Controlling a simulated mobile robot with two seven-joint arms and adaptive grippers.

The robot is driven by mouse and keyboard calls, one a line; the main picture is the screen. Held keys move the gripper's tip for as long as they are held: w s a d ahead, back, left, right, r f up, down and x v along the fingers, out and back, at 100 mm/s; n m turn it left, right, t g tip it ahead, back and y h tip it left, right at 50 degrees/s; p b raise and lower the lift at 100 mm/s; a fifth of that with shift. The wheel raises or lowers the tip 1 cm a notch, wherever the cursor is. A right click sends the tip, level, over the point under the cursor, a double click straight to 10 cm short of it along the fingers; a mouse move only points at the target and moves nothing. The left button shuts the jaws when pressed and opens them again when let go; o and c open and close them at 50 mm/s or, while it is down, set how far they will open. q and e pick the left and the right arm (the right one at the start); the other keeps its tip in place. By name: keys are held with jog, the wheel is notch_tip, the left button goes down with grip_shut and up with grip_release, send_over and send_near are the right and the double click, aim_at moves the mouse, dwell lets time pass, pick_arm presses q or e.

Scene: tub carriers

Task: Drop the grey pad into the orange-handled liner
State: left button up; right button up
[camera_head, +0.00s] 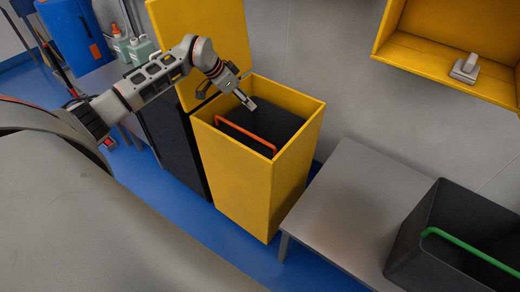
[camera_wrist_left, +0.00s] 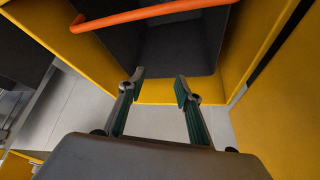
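The orange-handled liner (camera_head: 262,122) is a dark tub inside a tall yellow bin (camera_head: 236,172), with its orange handle (camera_head: 246,137) across the near side. The liner (camera_wrist_left: 180,48) and orange handle (camera_wrist_left: 150,14) also show in the left wrist view. My left gripper (camera_head: 247,102) is over the bin's opening, pointing down toward the liner. In the left wrist view its fingers (camera_wrist_left: 160,88) are spread with nothing between them. I see no clear grey pad in the liner. A small grey block-like object (camera_head: 465,69) lies in the yellow tray at upper right. My right gripper is out of view.
The bin's yellow lid (camera_head: 185,40) stands raised behind it. A grey table (camera_head: 345,205) is to the right, with a dark green-handled liner (camera_head: 425,225) at its right. A yellow tray (camera_head: 425,62) is at upper right. Bottles and a blue case (camera_head: 75,38) stand at far left.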

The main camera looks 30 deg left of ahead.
pick_arm(q)
jog(key=v, duration=0.7)
jog(key=shift+r, duration=0.25)
jog(key=shift+s, duration=0.1)
